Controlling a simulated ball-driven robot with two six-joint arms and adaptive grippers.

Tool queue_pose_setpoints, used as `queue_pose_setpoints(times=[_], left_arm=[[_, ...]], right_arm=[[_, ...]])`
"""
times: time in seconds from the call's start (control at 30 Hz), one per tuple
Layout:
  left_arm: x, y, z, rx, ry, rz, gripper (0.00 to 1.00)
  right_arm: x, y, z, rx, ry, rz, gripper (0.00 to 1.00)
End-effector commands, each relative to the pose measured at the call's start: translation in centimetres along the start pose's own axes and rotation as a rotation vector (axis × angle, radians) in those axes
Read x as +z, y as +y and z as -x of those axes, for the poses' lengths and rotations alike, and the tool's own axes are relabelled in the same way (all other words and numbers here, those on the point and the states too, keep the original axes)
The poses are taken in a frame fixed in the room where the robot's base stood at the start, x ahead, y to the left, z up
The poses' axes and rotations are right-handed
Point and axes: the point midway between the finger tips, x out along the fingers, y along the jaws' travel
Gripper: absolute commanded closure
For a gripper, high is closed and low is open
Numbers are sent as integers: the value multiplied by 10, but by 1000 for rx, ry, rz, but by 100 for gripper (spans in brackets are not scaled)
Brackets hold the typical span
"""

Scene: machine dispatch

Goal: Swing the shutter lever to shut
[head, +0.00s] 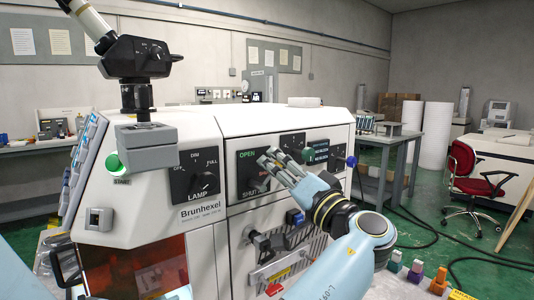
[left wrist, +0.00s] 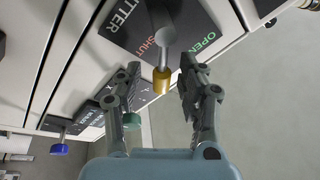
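The dark shutter panel (head: 245,178) is on the front of the white Brunhexel machine, with a green OPEN label above and a SHUT label below. It also shows in the left wrist view (left wrist: 122,28). The shutter lever (left wrist: 162,78) has a grey stem and a brass-coloured tip. My left gripper (head: 271,156) is in front of the panel and hides most of the lever in the head view. In the left wrist view my left gripper (left wrist: 158,82) is open, with the tip between its fingers and apparent gaps on both sides. My right gripper is not in view.
The lamp dial (head: 202,184) is left of the shutter panel. A blue-knobbed control (head: 351,161) juts out to the right. Below are a slotted plate and a black handle (head: 259,242). A red chair (head: 466,170) stands on open green floor at the right.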

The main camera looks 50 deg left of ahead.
Motion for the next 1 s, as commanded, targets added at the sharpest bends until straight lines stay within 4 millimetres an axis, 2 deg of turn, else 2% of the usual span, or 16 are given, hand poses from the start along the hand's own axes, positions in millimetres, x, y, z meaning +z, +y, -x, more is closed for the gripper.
queue_pose_setpoints(times=[0.4,0.7,1.0], left_arm=[[0,-2,2,0,-2,-1,60],[0,-2,2,-1,-2,0,98],[0,-2,2,0,-2,-3,100]], right_arm=[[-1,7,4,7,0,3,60],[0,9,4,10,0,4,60],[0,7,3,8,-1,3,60]])
